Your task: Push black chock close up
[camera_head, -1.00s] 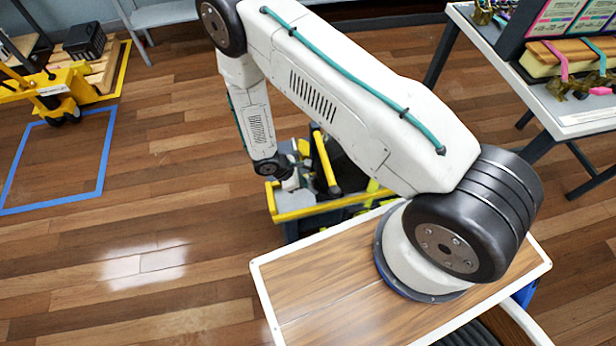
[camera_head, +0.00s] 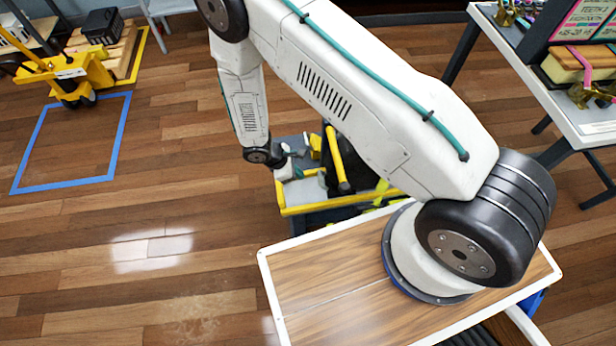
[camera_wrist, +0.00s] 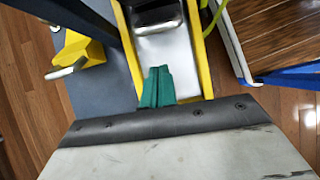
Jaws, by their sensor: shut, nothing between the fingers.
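I cannot make out the black chock for certain. A dark block with a grey face (camera_wrist: 155,14) lies at the top of the wrist view, between two yellow rails; it may be the chock, but I cannot tell. My gripper (camera_wrist: 157,88) shows there as two teal fingers pressed together, empty, below that block in the picture and apart from it in the image. In the head view my arm hangs down beside a yellow-rimmed grey cart (camera_head: 310,208); the fingertips are too small and hidden to read there.
A yellow pallet jack (camera_head: 80,72) stands by a pallet with a black case (camera_head: 103,26), near a blue floor square (camera_head: 122,135). A white table (camera_head: 490,35) stands at the right. A yellow piece (camera_wrist: 82,50) lies left of the rails. Floor at left is open.

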